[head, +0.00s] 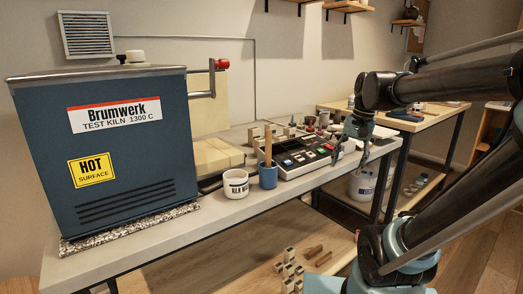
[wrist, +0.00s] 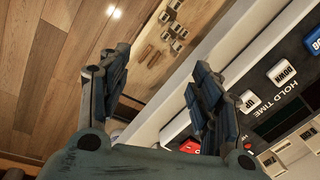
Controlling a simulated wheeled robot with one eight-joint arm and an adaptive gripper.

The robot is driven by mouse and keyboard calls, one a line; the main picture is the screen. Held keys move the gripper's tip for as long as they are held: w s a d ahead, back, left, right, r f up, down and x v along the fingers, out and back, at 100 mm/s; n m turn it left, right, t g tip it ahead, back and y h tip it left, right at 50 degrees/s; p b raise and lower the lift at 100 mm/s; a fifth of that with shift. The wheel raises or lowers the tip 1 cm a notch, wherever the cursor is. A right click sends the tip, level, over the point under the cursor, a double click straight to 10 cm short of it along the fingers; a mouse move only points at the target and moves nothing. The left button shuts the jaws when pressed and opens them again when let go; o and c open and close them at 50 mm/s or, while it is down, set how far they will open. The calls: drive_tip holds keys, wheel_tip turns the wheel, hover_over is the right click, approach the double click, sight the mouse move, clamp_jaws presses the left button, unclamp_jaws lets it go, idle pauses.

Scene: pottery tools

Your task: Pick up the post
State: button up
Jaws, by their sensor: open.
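Several small cream blocks that look like kiln posts (head: 289,268) stand on the lower shelf in the head view. Similar blocks show at the top of the wrist view (wrist: 176,22). More small pale pieces (head: 290,131) are behind the control box on the bench. I cannot tell which one is the task's post. My gripper (head: 351,156) is open and empty over the bench's front edge, at the right end of the control box. In the wrist view its fingers (wrist: 160,78) are spread apart with nothing between them.
The control box (head: 306,152) with buttons lies on the bench (head: 225,212). A blue cup (head: 268,177) holding a wooden-handled tool and a white labelled pot (head: 236,184) stand left of it. A large blue kiln (head: 120,190) fills the left. A second table (head: 440,118) stands behind.

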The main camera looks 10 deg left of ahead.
drive_tip(key=w+a+r+m+g+y, duration=0.1)
drive_tip(key=w+a+r+m, duration=0.1)
drive_tip(key=w+a+r, duration=0.55)
drive_tip(key=w+a+r+m+g, duration=0.2)
drive_tip(key=w+a, duration=0.2)
drive_tip(key=a, duration=0.7)
drive_tip(key=w+a+r+m+g+y, duration=0.1)
drive_tip(key=w+a+r+m, duration=0.1)
drive_tip(key=w+a+r, duration=0.5)
drive_tip(key=x, duration=1.4)
drive_tip(key=shift+s+a+f, duration=0.25)
drive_tip(key=shift+f, duration=0.05)
drive_tip(key=shift+s+x, duration=0.2)
drive_tip(key=shift+x, duration=2.55)
drive_tip(key=c, duration=1.3)
